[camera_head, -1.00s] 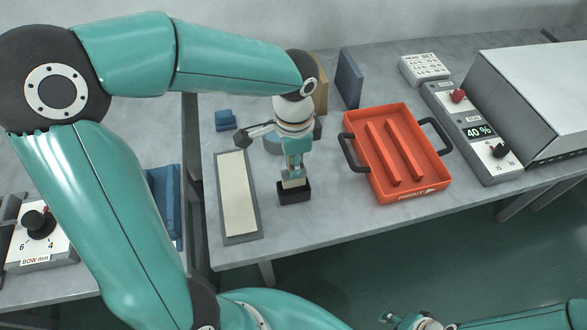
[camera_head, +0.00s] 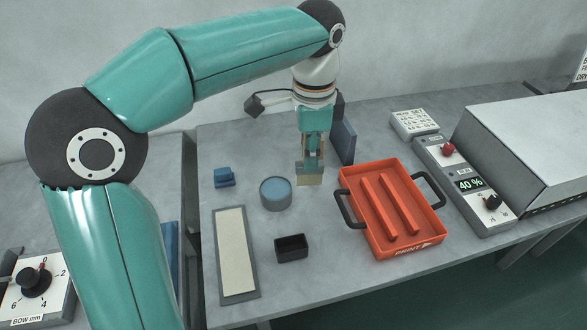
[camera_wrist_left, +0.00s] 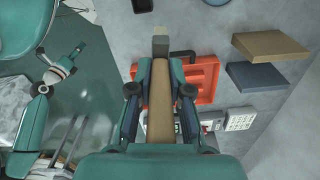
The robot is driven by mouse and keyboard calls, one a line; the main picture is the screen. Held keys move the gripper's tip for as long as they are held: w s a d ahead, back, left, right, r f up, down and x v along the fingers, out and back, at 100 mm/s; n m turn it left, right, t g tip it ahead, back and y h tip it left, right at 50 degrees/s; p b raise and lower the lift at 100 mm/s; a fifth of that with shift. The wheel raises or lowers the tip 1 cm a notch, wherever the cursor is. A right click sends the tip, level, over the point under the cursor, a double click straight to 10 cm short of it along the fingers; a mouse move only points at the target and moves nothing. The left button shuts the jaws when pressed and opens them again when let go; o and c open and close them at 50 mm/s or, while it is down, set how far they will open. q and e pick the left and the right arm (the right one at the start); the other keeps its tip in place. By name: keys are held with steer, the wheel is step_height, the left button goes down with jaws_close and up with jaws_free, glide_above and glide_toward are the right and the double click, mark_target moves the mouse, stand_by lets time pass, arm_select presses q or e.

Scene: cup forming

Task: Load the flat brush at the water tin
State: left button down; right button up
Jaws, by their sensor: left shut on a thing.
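My left gripper (camera_head: 313,160) is shut on the flat brush, with the bristle end (camera_head: 310,180) pointing down above the table. In the left wrist view the brush's wooden handle (camera_wrist_left: 161,95) lies between the fingers. The brush hangs to the right of the water tin (camera_head: 276,193), a round grey tin with blue inside, and apart from it in the picture. The tin shows only partly at the top of the left wrist view. A gripper on my right arm (camera_wrist_left: 76,50) shows small at the left of the wrist view; its jaws are too small to judge.
A small black open box (camera_head: 291,248) stands in front of the tin. A long pale pad (camera_head: 236,255) lies left, a blue block (camera_head: 224,178) behind it. The orange tray (camera_head: 345,190) is right of the brush. A dark upright panel (camera_head: 344,143) stands behind; a control box (camera_head: 465,184) is further right.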

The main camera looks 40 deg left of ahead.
arm_select(q)
steer(key=w+a+f+p, duration=0.4)
steer(key=w+a+p, duration=0.1)
steer(key=w+a, duration=0.2)
arm_select(e)
step_height(320, 180, up, 8)
steer(key=f+p, duration=0.1)
steer(key=p, duration=0.1)
arm_select(q)
steer(key=a+f+b, duration=0.1)
steer(key=a+f, duration=0.1)
steer(key=f, duration=0.1)
steer(key=s+a+f+n+b, duration=0.1)
steer(key=a+f+b, duration=0.1)
steer(key=f, duration=0.2)
steer(key=a+f+n+b, duration=0.1)
steer(key=a+f, duration=0.1)
steer(key=f, duration=0.2)
steer(key=shift+s+a+f, duration=0.1)
steer(key=shift+s+f, duration=0.05)
steer(key=shift+s, duration=0.2)
steer(key=shift+f, duration=0.15)
arm_select(e)
step_height(320, 180, down, 4)
steer(key=shift+r, duration=0.15)
arm_select(q)
steer(key=shift+f+b, duration=0.5)
steer(key=shift+b, duration=0.05)
arm_select(e)
steer(key=shift+f, duration=0.25)
